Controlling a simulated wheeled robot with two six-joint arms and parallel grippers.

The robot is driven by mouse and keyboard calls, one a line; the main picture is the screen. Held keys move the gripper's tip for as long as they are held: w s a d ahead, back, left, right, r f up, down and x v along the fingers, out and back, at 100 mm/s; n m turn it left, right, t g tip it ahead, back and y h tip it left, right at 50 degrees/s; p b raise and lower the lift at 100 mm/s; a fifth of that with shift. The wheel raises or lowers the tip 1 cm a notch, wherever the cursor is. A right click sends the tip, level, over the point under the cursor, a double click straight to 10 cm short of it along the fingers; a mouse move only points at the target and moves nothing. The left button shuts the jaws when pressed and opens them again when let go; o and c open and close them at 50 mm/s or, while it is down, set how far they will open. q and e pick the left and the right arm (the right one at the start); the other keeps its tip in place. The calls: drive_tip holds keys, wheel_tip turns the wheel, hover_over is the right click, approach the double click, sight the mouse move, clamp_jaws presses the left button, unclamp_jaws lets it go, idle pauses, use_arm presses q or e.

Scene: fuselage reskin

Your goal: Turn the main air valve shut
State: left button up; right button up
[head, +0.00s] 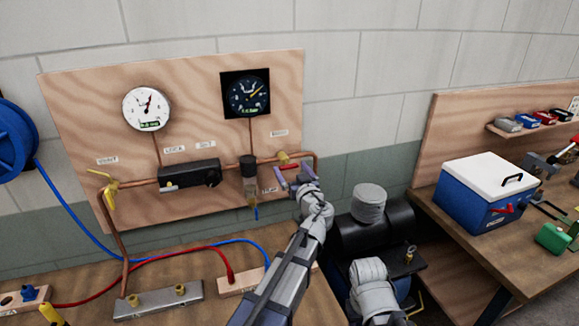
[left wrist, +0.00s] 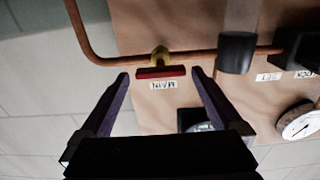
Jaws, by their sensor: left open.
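The main air valve is a brass body (head: 283,158) with a red bar handle (left wrist: 161,72) on the copper pipe (left wrist: 110,61) at the right end of the wooden panel. In the left wrist view, which is upside down, the handle lies along the pipe beside a MAIN label (left wrist: 163,85). My left gripper (head: 294,176) is open in front of the valve. In the left wrist view its fingers (left wrist: 160,73) are on either side of the handle's ends, with small gaps showing. Whether the fingertips reach the handle's depth is unclear. My right gripper is out of view.
The panel (head: 215,65) carries a white gauge (head: 147,108), a dark gauge (head: 246,93), a black regulator block (head: 189,174) and a filter bowl (head: 249,168) close left of the valve. A blue cooler (head: 482,198) sits on the right bench.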

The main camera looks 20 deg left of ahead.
sight(287, 165)
use_arm(q)
drive_tip(key=shift+x, duration=1.35)
drive_tip(key=c, duration=1.2)
